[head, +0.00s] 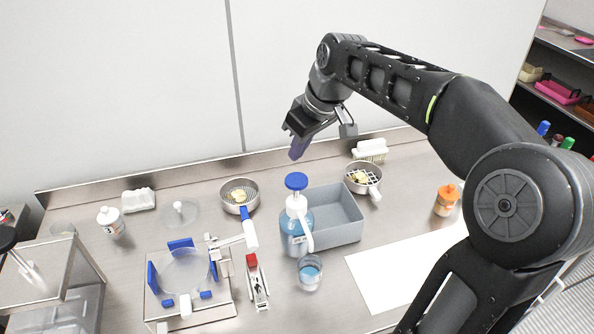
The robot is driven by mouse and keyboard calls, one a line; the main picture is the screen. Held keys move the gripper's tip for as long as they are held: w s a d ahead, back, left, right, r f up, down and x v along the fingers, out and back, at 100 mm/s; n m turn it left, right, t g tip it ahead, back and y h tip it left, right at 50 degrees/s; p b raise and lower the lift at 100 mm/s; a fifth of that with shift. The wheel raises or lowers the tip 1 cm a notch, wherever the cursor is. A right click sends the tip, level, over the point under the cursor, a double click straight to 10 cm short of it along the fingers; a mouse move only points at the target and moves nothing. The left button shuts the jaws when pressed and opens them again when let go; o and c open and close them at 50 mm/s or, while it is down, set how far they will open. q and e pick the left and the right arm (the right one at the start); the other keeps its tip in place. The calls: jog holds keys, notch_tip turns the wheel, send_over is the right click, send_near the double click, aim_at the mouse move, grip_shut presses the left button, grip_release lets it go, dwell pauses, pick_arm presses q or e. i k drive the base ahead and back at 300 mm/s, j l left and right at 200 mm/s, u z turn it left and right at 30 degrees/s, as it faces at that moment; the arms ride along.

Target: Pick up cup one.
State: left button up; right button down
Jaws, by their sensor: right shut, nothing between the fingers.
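A small clear cup with blue liquid (310,272) stands upright on the steel bench (200,310), just in front of the blue pump bottle (296,222). It is the only cup-like glass I can make out clearly, and I see no label naming it cup one. My right gripper (297,151) is shut and empty. It hangs in the air near the back wall, above and behind the pump bottle, well apart from the cup. My left gripper is not in view.
A grey bin (335,215) stands behind the cup. Two round metal pans (240,195) (362,177) sit at the back. A stapler-like tool (257,282) and a blue-clamped fixture (187,275) lie left of the cup. A white sheet (395,268) lies right, with an orange-capped bottle (446,200) beyond.

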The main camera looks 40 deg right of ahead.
aim_at(309, 266)
jog(key=k, duration=1)
